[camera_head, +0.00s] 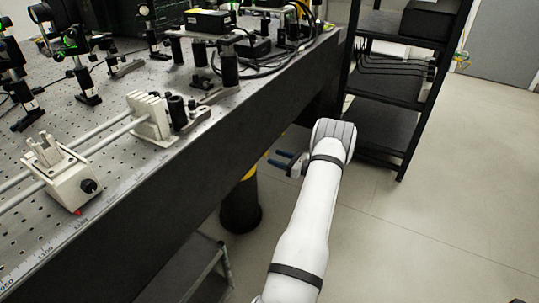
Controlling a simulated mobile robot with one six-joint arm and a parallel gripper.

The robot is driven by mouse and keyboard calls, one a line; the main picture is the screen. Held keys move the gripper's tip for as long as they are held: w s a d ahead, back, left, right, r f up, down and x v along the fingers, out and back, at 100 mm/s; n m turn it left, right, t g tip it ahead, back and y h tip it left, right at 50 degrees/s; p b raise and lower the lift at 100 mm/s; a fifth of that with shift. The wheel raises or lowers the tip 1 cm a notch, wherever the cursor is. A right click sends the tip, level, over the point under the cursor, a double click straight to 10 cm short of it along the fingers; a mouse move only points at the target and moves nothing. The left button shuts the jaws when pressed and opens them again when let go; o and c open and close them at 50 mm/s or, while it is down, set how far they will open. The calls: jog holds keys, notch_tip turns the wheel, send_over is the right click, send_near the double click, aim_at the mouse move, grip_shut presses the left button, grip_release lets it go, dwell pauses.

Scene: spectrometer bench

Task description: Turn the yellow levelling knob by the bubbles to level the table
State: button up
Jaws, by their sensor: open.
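The optical table (190,190) has a perforated metal top and a dark side. Below its edge stands a thick black leg (240,205) with a yellow part (249,173) near its top, mostly hidden by the table side. I cannot tell whether this yellow part is the levelling knob. No bubbles can be made out.
Rails with a cream mount (62,172) and a ribbed block (149,115) lie on the table top, with optics and cables behind. A black shelf rack (387,128) stands at the back right. A dark low frame (205,270) is under the table. The floor (440,220) at right is clear.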

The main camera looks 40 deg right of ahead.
aim_at(267, 154)
jog(key=shift+b+x, duration=0.45)
jog(key=shift+x, duration=1.6)
jog(key=shift+d, duration=0.2)
jog(key=shift+c, duration=0.2)
jog(key=c, duration=0.9)
jog(key=shift+a, duration=0.1)
jog(key=shift+f, duration=0.1)
jog(key=shift+c, duration=0.2)
jog(key=n+b, duration=0.2)
jog(key=n, duration=0.1)
jog(key=shift+n+b, duration=1.4)
jog(key=shift+n, duration=0.9)
